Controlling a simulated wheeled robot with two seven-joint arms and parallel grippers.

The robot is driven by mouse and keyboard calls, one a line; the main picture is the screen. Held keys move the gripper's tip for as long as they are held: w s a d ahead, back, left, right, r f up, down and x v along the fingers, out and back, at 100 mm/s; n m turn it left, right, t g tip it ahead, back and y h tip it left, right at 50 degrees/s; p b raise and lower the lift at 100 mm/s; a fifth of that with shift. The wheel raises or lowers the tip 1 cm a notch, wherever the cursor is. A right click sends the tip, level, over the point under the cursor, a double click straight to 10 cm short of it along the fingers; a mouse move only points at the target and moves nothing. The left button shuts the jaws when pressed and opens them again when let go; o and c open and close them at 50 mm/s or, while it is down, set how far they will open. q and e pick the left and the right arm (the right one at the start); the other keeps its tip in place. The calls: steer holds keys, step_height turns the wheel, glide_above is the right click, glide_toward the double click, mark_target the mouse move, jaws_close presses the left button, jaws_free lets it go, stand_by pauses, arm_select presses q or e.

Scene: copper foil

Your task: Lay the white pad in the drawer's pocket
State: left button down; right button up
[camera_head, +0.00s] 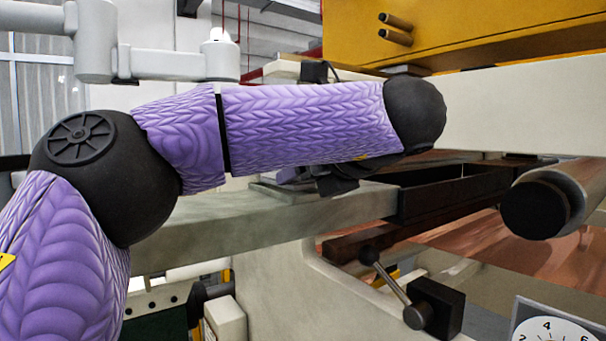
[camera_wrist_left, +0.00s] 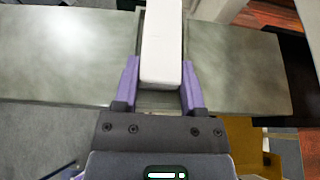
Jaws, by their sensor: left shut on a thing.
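The white pad (camera_wrist_left: 162,42) is a pale oblong block between the two purple fingers of my left gripper (camera_wrist_left: 160,66) in the left wrist view. The gripper is shut on it. The grey-green drawer (camera_wrist_left: 235,65) lies beneath, with a rectangular pocket (camera_wrist_left: 158,101) whose edges show around the pad. The pad is lined up over the pocket; whether it touches the bottom I cannot tell. In the head view the drawer (camera_head: 250,232) runs below my purple forearm. Only a dark part of my left gripper (camera_head: 335,184) shows there, and the pad is hidden. My right gripper is not in view.
A dark open housing (camera_head: 445,190) stands at the drawer's right end. A thick black-ended cylinder (camera_head: 535,208) juts out at the right. A lever with a black knob (camera_head: 395,280) is below, and a yellow machine body (camera_head: 460,32) is above.

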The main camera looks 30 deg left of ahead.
arm_select(q)
steer(key=shift+d+f, duration=0.1)
steer(key=shift+f, duration=0.2)
steer(key=shift+f+b, duration=0.25)
steer(key=shift+b, duration=0.35)
steer(key=shift+c, duration=0.8)
jaws_free()
step_height(320, 180, up, 2)
steer(key=p, duration=0.2)
steer(key=shift+p, duration=0.3)
steer(key=shift+s+d+f+b, duration=0.1)
steer(key=shift+s+d+b, duration=0.2)
steer(key=shift+d+b, duration=0.55)
steer(key=v, duration=1)
steer(key=shift+r+b, duration=0.2)
steer(key=shift+b, duration=0.25)
